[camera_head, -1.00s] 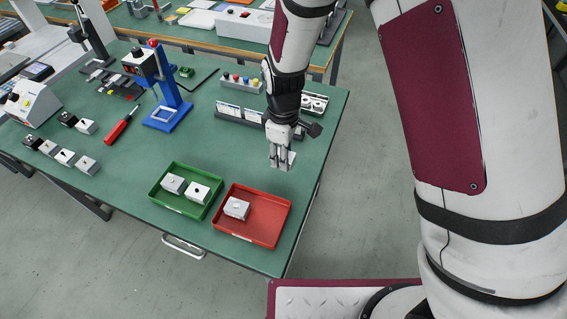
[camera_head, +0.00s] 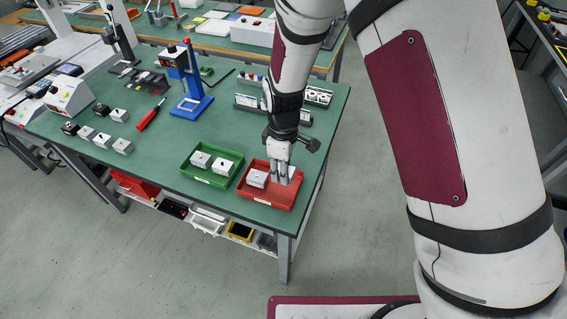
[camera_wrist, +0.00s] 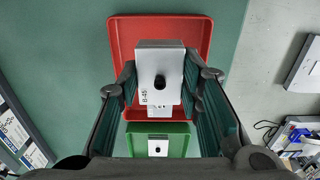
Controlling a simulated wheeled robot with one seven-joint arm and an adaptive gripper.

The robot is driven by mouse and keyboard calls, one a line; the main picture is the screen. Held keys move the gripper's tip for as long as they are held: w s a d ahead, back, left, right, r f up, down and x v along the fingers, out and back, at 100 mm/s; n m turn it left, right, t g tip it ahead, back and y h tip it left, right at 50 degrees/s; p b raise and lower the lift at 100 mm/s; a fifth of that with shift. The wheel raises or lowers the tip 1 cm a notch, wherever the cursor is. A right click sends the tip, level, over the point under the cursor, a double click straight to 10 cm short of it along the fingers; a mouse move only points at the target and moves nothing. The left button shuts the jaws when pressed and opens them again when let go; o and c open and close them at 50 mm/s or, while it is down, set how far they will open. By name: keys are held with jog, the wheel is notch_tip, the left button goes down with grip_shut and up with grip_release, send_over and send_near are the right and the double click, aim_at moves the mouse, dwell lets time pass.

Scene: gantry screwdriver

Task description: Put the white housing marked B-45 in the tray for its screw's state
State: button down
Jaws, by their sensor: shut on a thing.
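The white housing marked B-45 (camera_wrist: 160,66) is between my gripper's fingers (camera_wrist: 160,95) in the wrist view, its label on the near side and a dark round spot on its top face. I cannot tell how its screw sits. My gripper (camera_head: 283,178) is shut on it and is over the right part of the red tray (camera_head: 270,204); whether the housing touches the tray floor is unclear. The red tray (camera_wrist: 160,24) surrounds it in the wrist view. Another white housing (camera_head: 257,178) is in the red tray's left part. The green tray (camera_head: 201,178), left of the red one, holds two white housings.
Several housings (camera_head: 104,140) stand at the table's left, near a red screwdriver (camera_head: 151,116). A blue stand (camera_head: 191,104) and a grey rack (camera_head: 258,108) are farther back. The green table's (camera_head: 160,155) right edge is close to the red tray.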

aim_at(283, 190)
jog(key=shift+f+b, duration=1.35)
jog(key=shift+f, duration=1.55)
jog(key=shift+f, duration=0.3)
jog(key=c, duration=1.1)
grip_release()
jog(key=shift+o, duration=0.2)
notch_tip(283, 190, up, 12)
jog(key=shift+r, duration=0.1)
